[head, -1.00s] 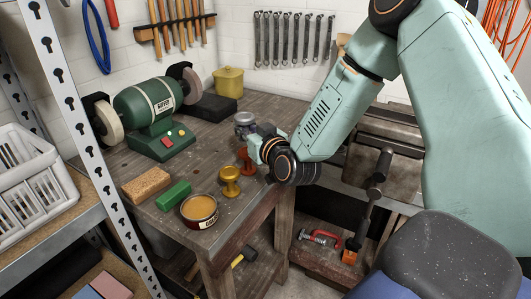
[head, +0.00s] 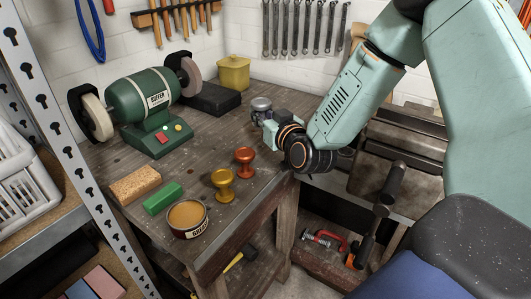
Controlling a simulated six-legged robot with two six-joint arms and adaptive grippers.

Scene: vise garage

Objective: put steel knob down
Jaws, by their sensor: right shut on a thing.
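The steel knob (head: 261,104) is a grey metal knob at the right part of the wooden workbench (head: 200,170). My right gripper (head: 262,117) is shut on it; the gripper's wrist hides its lower part. I cannot tell whether its base touches the bench top. A yellow knob (head: 223,184) and an orange-red knob (head: 244,162) stand upright on the bench, in front of the gripper and apart from it. My left gripper is not in view.
A green buffer (head: 150,110) stands at the back left of the bench. A tin of paste (head: 187,216), a green bar (head: 162,198) and a tan block (head: 135,184) lie along the front left. A yellow canister (head: 233,73) and dark box (head: 212,98) stand behind. The bench middle is clear.

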